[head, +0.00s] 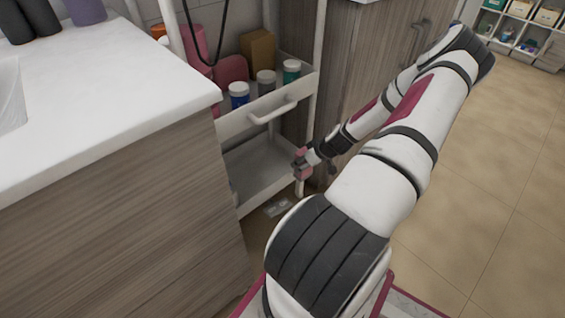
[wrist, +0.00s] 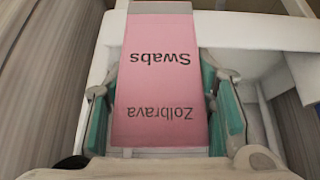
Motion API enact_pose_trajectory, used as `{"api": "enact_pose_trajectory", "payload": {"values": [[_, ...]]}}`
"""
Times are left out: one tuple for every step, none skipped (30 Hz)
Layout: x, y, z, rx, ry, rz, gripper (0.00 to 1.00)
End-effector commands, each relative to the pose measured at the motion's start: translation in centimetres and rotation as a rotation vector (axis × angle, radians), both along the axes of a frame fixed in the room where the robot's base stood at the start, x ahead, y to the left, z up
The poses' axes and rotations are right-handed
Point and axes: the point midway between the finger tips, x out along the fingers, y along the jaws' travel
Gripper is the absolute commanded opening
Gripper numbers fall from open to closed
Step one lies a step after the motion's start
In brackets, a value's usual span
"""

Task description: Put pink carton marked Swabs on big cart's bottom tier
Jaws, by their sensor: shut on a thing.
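The pink carton (wrist: 160,75) marked "Swabs" and "Zolbrava" fills the middle of the wrist view, its lettering upside down. My gripper (wrist: 165,125) is shut on it, with a green-padded finger on each side. In the head view the gripper (head: 303,162) is at the front right corner of the cart's bottom tier (head: 258,172). Only a small pink part of the carton shows there. The bottom tier is a white tray, and its visible part is bare. I cannot tell whether the carton touches it.
The tier above (head: 235,123) holds several jars, including a blue one (head: 239,95) and a teal one (head: 291,71), and a brown box (head: 258,48). A white-topped cabinet (head: 110,95) stands left of the cart. A wooden cabinet (head: 370,60) stands right. Open floor (head: 480,210) lies further right.

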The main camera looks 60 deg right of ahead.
Motion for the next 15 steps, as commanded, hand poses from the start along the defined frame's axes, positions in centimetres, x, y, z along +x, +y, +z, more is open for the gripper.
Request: {"api": "enact_pose_trajectory", "payload": {"values": [[1.4, -0.4, -0.2, -0.004, 0.0, 0.005, 0.21], [2.1, -0.5, -0.2, -0.004, 0.0, 0.005, 0.21], [3.1, -0.7, -0.2, -0.003, 0.0, 0.004, 0.21], [3.8, -0.9, -0.2, -0.003, 0.0, 0.004, 0.21], [4.5, -1.0, -0.2, -0.003, 0.0, 0.004, 0.21], [5.4, -1.3, -0.1, -0.004, -0.001, 0.004, 0.21], [6.1, -1.4, -0.1, -0.004, -0.001, 0.004, 0.21], [6.8, -1.6, -0.2, -0.004, 0.0, 0.004, 0.21], [7.8, -1.8, -0.1, -0.004, 0.0, 0.005, 0.21], [8.4, -2.0, -0.1, -0.004, -0.001, 0.004, 0.21], [9.1, -2.2, -0.1, -0.005, -0.001, 0.003, 0.21], [9.9, -2.3, -0.1, -0.003, 0.0, 0.004, 0.21], [10.4, -2.5, -0.1, -0.003, 0.0, 0.003, 0.21], [10.9, -2.5, -0.1, -0.002, 0.0, 0.003, 0.21], [10.8, -2.6, -0.7, 0.001, 0.0, -0.001, 0.21]]}}
